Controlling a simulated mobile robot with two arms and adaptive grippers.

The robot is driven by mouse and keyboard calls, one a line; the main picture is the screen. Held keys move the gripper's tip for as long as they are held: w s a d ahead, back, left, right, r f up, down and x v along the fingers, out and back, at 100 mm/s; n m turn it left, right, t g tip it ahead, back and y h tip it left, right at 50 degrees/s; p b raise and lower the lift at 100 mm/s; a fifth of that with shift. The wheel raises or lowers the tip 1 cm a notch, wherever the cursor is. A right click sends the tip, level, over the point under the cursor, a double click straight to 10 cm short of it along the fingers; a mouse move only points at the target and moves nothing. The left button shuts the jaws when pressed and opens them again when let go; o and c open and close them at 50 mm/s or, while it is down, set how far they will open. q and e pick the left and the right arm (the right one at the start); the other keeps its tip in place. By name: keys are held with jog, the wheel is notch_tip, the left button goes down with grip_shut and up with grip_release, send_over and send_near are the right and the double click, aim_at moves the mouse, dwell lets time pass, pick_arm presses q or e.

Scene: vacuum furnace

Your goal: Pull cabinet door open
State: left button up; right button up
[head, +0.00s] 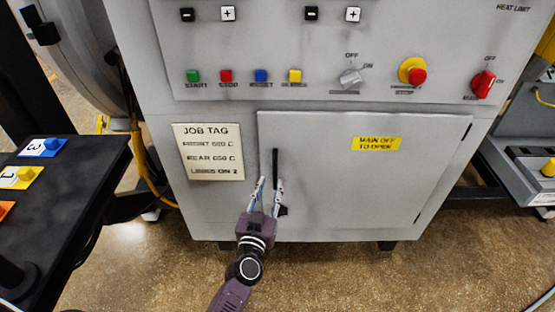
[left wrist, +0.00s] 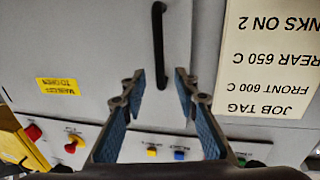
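The grey cabinet door (head: 345,190) is closed, flush with the lower front of the furnace cabinet. Its black vertical bar handle (head: 275,165) is near the door's left edge, and hinges show on the right edge. My left gripper (head: 270,184) is open, its fingers on either side of the handle's lower part in the head view. In the left wrist view the handle (left wrist: 158,45) lies just beyond and between the two open fingertips (left wrist: 160,75). I cannot tell whether they touch it. The right gripper is not in view.
A yellow label (head: 376,144) reading "MAIN OFF TO OPEN" is on the door. A job tag (head: 208,152) is left of it. Above are buttons, a grey knob (head: 350,78) and a red main switch (head: 483,84). A black table (head: 75,190) stands at left.

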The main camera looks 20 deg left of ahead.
aim_at(274, 171)
pick_arm(q)
jog(key=shift+w+r, duration=0.2)
jog(key=shift+w, duration=0.15)
jog(key=w, duration=0.6)
jog(key=shift+a+f, duration=0.1)
jog(key=shift+a, duration=0.15)
jog(key=shift+w+b, duration=0.3)
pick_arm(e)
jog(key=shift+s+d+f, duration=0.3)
pick_arm(q)
jog(key=shift+c, duration=0.2)
grip_shut()
